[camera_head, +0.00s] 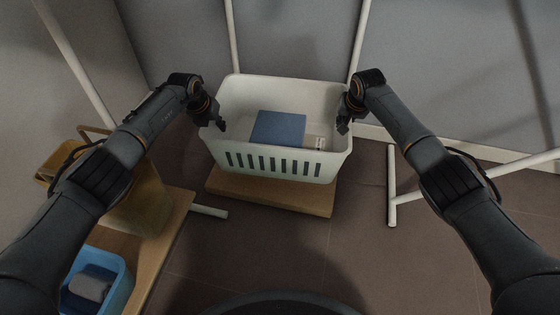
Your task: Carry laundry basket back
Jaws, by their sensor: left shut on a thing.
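The laundry basket (320,168) is white with a row of slots in its front wall, and it is upright in the middle of the view. A blue flat item (278,129) and a small white labelled piece (319,142) lie inside it. My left gripper (219,122) is shut on the basket's left side near the rim. My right gripper (344,122) is at the basket's right side; its fingers are too dark to tell whether they are shut. A low wooden platform (270,194) shows beneath the basket; I cannot tell whether they touch.
White rack poles (234,40) stand behind the basket, and a white rack foot (391,190) is on the floor at right. At left, a wooden table (168,235) holds a tan container (140,205) and a blue bin (122,290) with a grey item. The brown floor in front is clear.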

